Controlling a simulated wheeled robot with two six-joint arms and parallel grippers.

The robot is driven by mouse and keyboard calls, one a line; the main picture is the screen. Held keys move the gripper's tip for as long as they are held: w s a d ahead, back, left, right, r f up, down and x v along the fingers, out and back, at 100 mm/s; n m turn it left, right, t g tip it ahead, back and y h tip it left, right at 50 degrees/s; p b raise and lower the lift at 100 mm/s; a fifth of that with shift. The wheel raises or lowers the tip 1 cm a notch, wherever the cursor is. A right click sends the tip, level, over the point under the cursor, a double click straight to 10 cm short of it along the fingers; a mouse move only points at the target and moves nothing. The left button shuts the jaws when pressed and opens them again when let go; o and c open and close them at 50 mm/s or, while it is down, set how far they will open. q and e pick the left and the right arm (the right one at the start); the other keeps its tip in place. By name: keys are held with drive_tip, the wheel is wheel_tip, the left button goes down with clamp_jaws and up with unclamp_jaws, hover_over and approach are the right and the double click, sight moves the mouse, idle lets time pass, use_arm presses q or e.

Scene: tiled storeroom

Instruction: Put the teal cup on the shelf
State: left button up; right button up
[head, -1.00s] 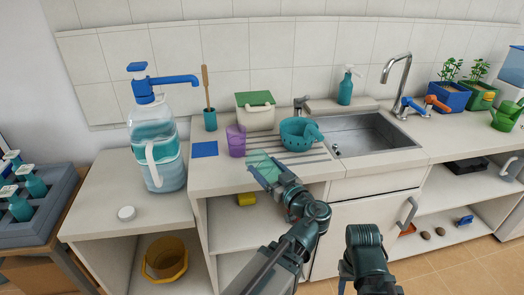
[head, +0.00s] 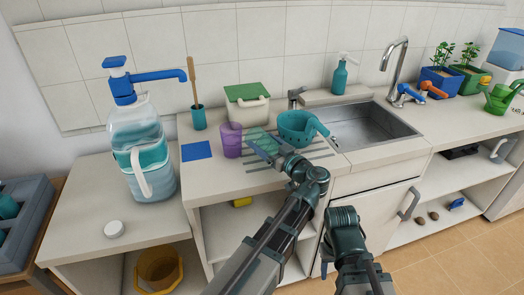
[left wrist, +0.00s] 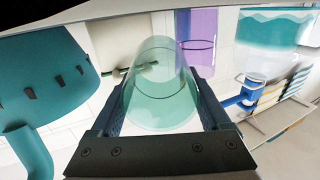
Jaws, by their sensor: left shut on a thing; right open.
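The teal cup (head: 259,139) is see-through and pale green. My left gripper (head: 265,146) is shut on it above the ribbed drainer of the counter (head: 165,195). In the left wrist view the cup (left wrist: 160,95) is between the two fingers (left wrist: 160,105). I cannot tell whether its base touches the counter. An open shelf space (head: 222,225) lies under the counter. My right gripper (head: 327,262) hangs low in front of the cabinet, mostly hidden behind its own wrist, apart from everything.
A purple cup (head: 231,141) stands just left of the teal cup, and a teal colander (head: 295,127) stands to its right. A green-lidded box (head: 247,108) is behind. A big pump bottle (head: 145,150) stands left. The sink (head: 365,130) is right.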

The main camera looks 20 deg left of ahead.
use_arm(q)
wheel_tip(320, 180, down, 3)
drive_tip(key=shift+f+b, duration=0.1)
drive_tip(key=shift+b, duration=1.1)
use_arm(e)
drive_tip(key=f, duration=0.1)
drive_tip(key=a+f, duration=0.1)
drive_tip(key=shift+w+f, duration=0.2)
drive_tip(key=shift+f, duration=0.2)
use_arm(q)
drive_tip(key=shift+r, duration=0.2)
drive_tip(key=shift+f, duration=0.15)
drive_tip(key=o, duration=0.9)
drive_tip(key=shift+f, duration=0.1)
drive_tip(key=shift+o, duration=1.3)
use_arm(e)
drive_tip(key=shift+f, duration=0.15)
